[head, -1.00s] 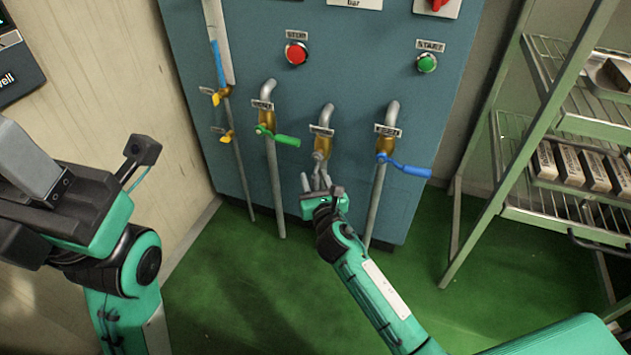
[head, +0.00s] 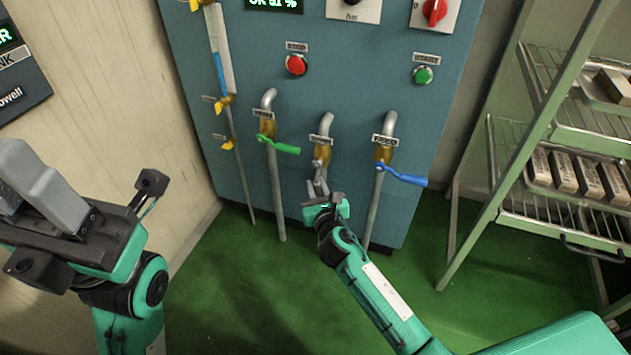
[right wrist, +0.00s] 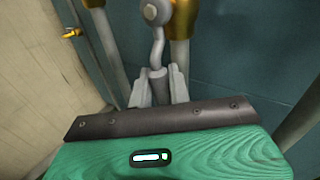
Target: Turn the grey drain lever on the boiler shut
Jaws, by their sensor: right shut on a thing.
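The grey drain lever (head: 319,172) hangs from the brass valve (head: 322,154) on the middle pipe of the blue boiler (head: 345,95). It points down, roughly along its pipe. My right gripper (head: 318,188) reaches it from below. In the right wrist view, the two grey fingers (right wrist: 159,88) are shut on the lever's thick lower end, and its bent neck (right wrist: 157,50) rises between them to the pivot. The green body of the gripper hides what lies below. My left gripper (head: 38,185) is at the left, far from the boiler; its finger gap is unclear.
A green lever (head: 280,147) on the left pipe and a blue lever (head: 402,174) on the right pipe stick out sideways. Red (head: 296,65) and green (head: 423,75) buttons are above. A rack (head: 560,215) with trays stands at the right. The green floor in front is clear.

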